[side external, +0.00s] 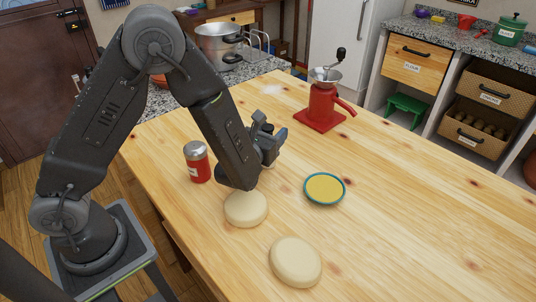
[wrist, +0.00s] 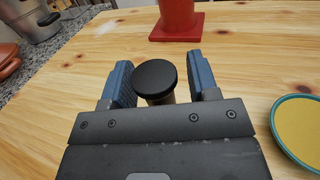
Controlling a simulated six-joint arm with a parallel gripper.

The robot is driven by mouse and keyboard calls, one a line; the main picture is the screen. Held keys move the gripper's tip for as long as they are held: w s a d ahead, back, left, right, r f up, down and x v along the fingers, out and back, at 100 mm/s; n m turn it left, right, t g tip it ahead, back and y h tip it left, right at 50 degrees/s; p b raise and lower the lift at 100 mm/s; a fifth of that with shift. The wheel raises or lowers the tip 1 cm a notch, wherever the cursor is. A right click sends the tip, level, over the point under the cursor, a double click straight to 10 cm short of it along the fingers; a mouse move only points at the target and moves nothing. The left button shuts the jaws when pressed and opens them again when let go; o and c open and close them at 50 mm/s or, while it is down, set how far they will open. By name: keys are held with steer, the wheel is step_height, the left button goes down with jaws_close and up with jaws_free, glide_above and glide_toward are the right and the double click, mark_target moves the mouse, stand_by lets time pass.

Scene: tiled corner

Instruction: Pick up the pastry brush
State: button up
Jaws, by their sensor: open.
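My gripper (side external: 270,131) is low over the wooden table and open, its blue-padded fingers spread in the wrist view (wrist: 160,62). A round black-topped thing (wrist: 155,76) with a paler body stands between the fingers in the wrist view, with gaps visible to the pads. Its lower part is hidden by my gripper, and I cannot tell whether it is a jar or something else. In the side view it is mostly hidden by my gripper. I cannot make out a pastry brush for certain in either view.
A red shaker (side external: 198,165), two dough rounds (side external: 246,209) (side external: 295,262) and a blue-rimmed dish of yellow (side external: 325,189) lie around my gripper. A red grinder (side external: 322,104) stands behind. The table's right side is clear.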

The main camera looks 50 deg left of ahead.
steer(key=shift+c, duration=0.2)
jaws_close()
stand_by(0.3)
steer(key=shift+r, duration=0.15)
steer(key=shift+r, duration=0.5)
steer(key=s+a+r, duration=0.5)
steer(key=a+r, duration=0.4)
steer(key=a, duration=0.1)
steer(key=shift+s+a+r, duration=0.15)
steer(key=shift+s+r, duration=0.05)
steer(key=shift+r, duration=0.2)
